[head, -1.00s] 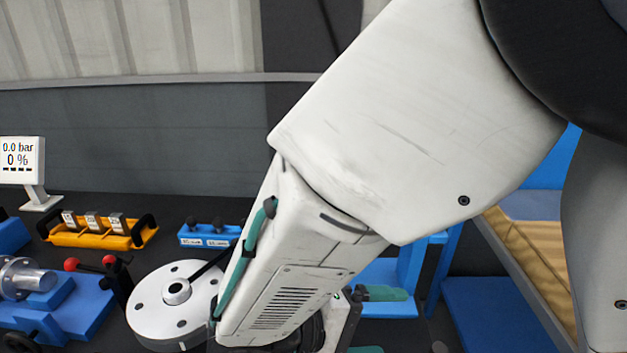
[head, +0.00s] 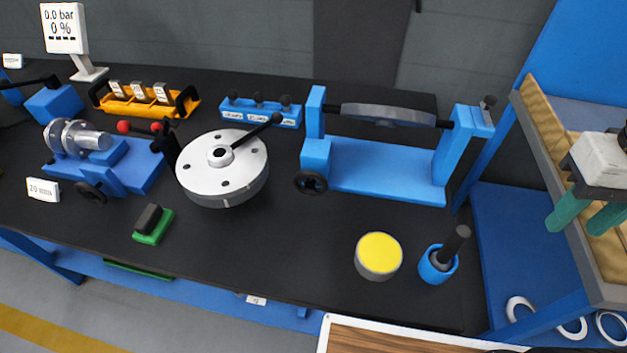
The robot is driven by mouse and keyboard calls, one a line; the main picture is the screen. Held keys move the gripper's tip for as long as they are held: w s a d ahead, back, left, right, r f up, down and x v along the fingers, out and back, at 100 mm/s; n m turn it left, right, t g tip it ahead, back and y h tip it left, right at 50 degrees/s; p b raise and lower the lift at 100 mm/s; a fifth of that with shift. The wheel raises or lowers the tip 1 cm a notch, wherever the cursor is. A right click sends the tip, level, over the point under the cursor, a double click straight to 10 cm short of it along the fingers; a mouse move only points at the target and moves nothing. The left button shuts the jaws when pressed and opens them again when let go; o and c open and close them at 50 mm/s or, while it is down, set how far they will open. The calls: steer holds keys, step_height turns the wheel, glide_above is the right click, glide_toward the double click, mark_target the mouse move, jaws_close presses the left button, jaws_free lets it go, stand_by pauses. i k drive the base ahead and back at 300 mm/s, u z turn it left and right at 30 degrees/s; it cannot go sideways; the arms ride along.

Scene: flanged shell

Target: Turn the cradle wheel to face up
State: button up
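The blue cradle (head: 385,172) stands at the back right of the dark table, with an upright at each end. A grey disc (head: 388,115) hangs between the uprights on a black shaft. It shows nearly flat, as a thin ellipse; which face is up I cannot tell. A small black handwheel (head: 310,182) sits at the cradle's front left foot. My gripper (head: 577,227) is at the far right edge, well away from the cradle, over the wooden slatted tray. Its two teal fingers are apart with nothing seen between them.
A round silver flange with a black lever (head: 222,172) stands left of the cradle. A yellow-topped can (head: 378,256) and a blue cup with a black-handled tool (head: 440,262) stand in front. White rings (head: 572,328) lie on the lower blue shelf. Table between flange and can is clear.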

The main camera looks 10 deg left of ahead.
mark_target(311, 182)
steer(key=k, duration=1)
steer(key=u, duration=0.95)
steer(key=i, duration=0.8)
steer(key=z, duration=0.9)
